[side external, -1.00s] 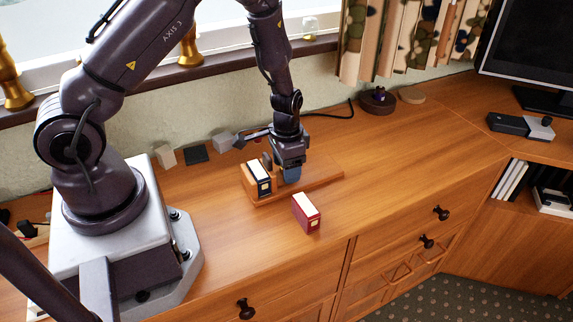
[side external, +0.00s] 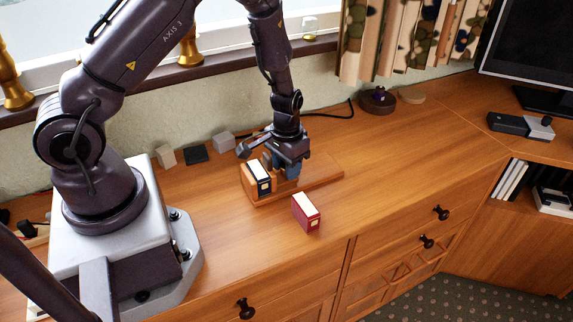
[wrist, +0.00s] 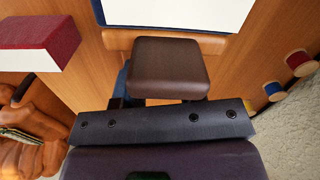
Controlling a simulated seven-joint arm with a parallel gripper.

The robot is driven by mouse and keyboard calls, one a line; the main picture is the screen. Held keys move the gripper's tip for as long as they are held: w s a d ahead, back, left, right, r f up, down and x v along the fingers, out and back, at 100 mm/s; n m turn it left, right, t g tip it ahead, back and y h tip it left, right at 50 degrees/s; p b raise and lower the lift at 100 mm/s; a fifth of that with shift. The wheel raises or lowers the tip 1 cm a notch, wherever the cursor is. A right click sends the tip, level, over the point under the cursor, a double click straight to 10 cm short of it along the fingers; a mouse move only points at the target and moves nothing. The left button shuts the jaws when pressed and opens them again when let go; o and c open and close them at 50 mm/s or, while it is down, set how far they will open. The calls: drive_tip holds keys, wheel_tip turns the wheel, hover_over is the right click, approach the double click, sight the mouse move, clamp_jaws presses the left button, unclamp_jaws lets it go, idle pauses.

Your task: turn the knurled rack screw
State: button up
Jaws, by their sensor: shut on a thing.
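The wooden book rack (side external: 322,180) lies on the cabinet top, with a navy book (side external: 257,179) standing at its left end. In the wrist view the book's white page edge (wrist: 175,12) fills the top. My gripper (side external: 284,169) points down over the rack, just right of the book. It is shut on the rack screw, which its blue fingers and body hide in the side view. In the wrist view a dark brown rounded block (wrist: 168,66) sits in front of my gripper's bar; I cannot make out knurling or tell whether it belongs to the screw.
A red book (side external: 306,212) stands apart on the cabinet top in front of the rack; it also shows in the wrist view (wrist: 40,40). The top right of the rack is clear.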

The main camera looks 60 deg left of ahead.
drive_tip(key=shift+n, duration=0.9)
drive_tip(key=o, duration=0.9)
drive_tip(key=shift+o, duration=0.2)
wheel_tip(320, 180, up, 13)
